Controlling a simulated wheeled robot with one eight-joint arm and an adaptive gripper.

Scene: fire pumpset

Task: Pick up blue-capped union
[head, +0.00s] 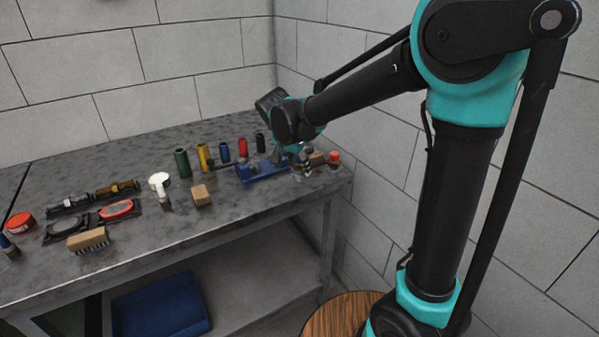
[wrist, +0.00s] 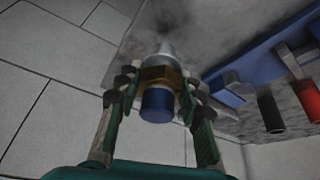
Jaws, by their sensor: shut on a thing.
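The blue-capped union (wrist: 158,104) shows in the wrist view, with a blue cap, a brass hex collar and a pale metal tip. My gripper (wrist: 158,82) is shut on it, with one finger on each side of the brass collar. The blue cap faces back toward the palm. In the head view my gripper (head: 300,152) is low at the right end of the bench, and the union is largely hidden there by the gripper. I cannot tell whether the union touches the bench.
A blue vise-like fixture (head: 260,170) lies just left of my gripper. Several coloured cylinders, including a red one (head: 243,147), stand behind. A wooden block (head: 201,195) lies further left.

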